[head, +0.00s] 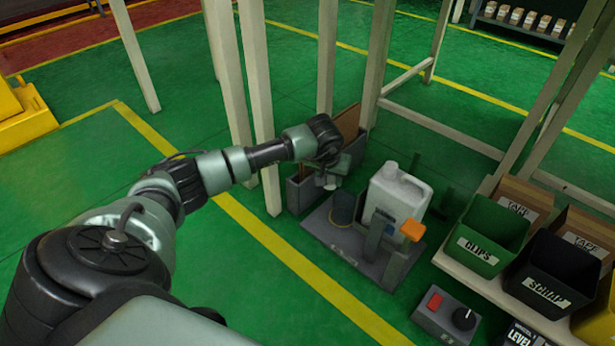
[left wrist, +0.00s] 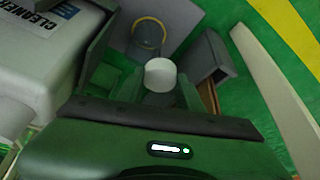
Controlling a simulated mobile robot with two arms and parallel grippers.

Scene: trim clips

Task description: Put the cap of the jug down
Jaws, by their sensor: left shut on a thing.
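The white jug (head: 398,193) stands upright on a grey base plate (head: 318,222). Its side with a CLEANER label shows in the left wrist view (left wrist: 40,55). My left gripper (head: 330,181) is to the left of the jug, above the plate's back left part. It is shut on the white round cap (left wrist: 160,74), which shows between its fingers in the left wrist view. A dark round cup (head: 342,207) stands on the plate close to the gripper; its yellowish ring shows in the left wrist view (left wrist: 149,34). My right gripper is out of view.
A grey bin (head: 299,193) with brown sheets stands behind the plate. A grey post (head: 375,232) and an orange piece (head: 412,230) are in front of the jug. A green CLIPS bin (head: 487,238) and a black SCRAP bin (head: 553,272) are at right. Pale frame legs (head: 260,130) rise behind my arm.

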